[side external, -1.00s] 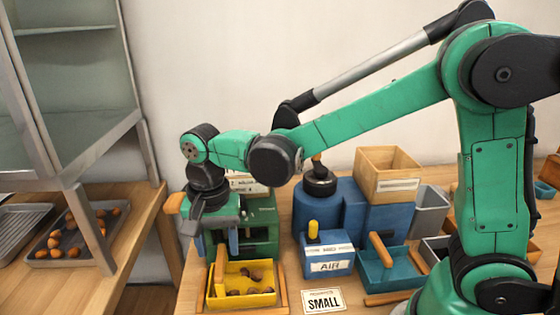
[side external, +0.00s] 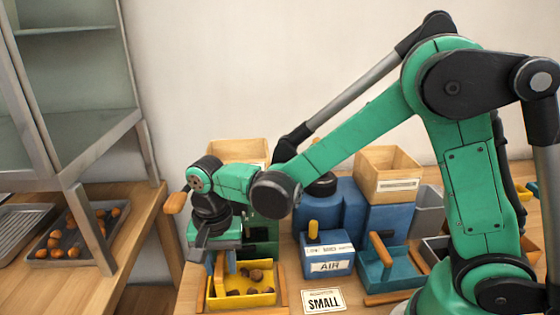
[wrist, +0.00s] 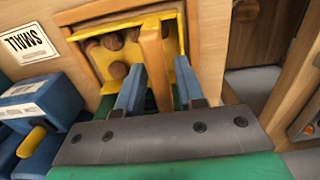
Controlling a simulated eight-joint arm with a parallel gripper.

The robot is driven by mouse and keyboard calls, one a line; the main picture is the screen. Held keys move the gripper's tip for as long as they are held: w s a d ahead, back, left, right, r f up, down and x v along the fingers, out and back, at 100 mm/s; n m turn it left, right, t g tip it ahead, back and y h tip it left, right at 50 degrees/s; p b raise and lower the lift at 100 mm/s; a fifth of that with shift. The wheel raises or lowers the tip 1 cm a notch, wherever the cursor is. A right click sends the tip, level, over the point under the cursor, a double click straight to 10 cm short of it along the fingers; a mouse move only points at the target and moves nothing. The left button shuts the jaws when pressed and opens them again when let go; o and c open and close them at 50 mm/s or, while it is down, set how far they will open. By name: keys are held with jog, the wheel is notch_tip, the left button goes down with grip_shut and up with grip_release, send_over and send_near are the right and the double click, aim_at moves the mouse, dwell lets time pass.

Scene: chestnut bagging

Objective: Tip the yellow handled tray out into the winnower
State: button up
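The yellow handled tray (side external: 262,299) holds several brown chestnuts and sits in a wooden frame at the front left of the table. It also shows at the top of the wrist view (wrist: 178,42). Its upright wooden handle (wrist: 152,50) lies between the two blue fingers of my gripper (wrist: 157,72). The fingers are apart, with a visible gap on each side of the handle. In the side view my gripper (side external: 226,262) points down over the tray's left part. The blue machine labelled AIR (side external: 330,266), apparently the winnower, stands right of the tray.
A green machine (side external: 262,235) with a wooden hopper stands behind the tray. A teal handled tray (side external: 385,278) lies right of the blue machine. A SMALL card (side external: 323,301) lies in front. A wooden box (side external: 385,172) tops the blue machine. Another bench (side external: 130,240) stands at left.

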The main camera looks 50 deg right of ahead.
grip_shut()
jog(key=shift+r, duration=0.1)
jog(key=shift+r, duration=2.45)
